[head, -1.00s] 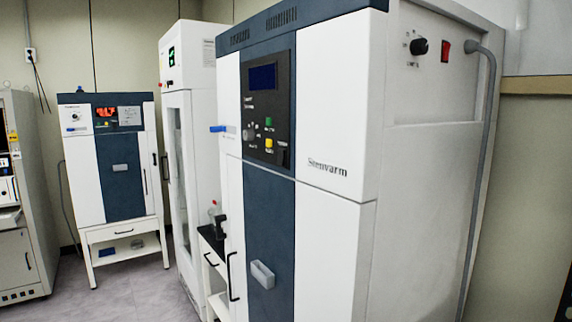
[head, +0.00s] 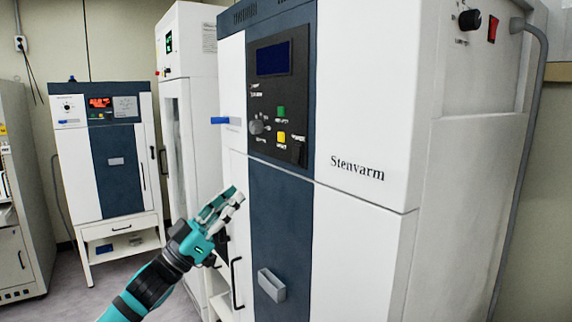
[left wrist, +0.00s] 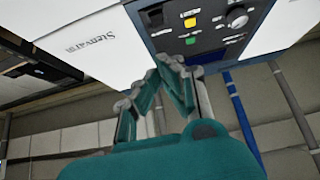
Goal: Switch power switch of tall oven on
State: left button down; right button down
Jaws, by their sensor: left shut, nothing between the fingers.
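The tall oven (head: 365,135), white and dark blue and marked Stenvarm, stands in the front middle. Its black control panel (head: 276,100) has a dark blank display, a knob, a green button (head: 281,112), a yellow button (head: 281,136) and a black switch (head: 298,152) at lower right. A red switch (head: 492,29) is on its right side face. I cannot read which switch is labelled power. My left gripper (head: 234,196) is shut and empty, below and left of the panel, apart from it. In the left wrist view the fingertips (left wrist: 168,66) point towards the panel (left wrist: 215,25). My right gripper is not in view.
A blue handle (head: 219,121) sticks out at the oven's left. A grey pull (head: 271,285) juts from the lower front. A white cabinet (head: 186,70) and a smaller oven (head: 104,150) stand behind. A grey cable (head: 530,130) runs down the right side.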

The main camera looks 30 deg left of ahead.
pick_arm(q)
jog(key=p, duration=0.6)
send_near(298, 148)
notch_tip(298, 148, up, 4)
jog(key=w, duration=0.1)
jog(key=w+d+p, duration=0.1)
jog(key=w, duration=0.1)
jog(key=shift+w+d+f, duration=0.25)
jog(key=shift+w+f, duration=0.1)
jog(key=shift+f, duration=0.05)
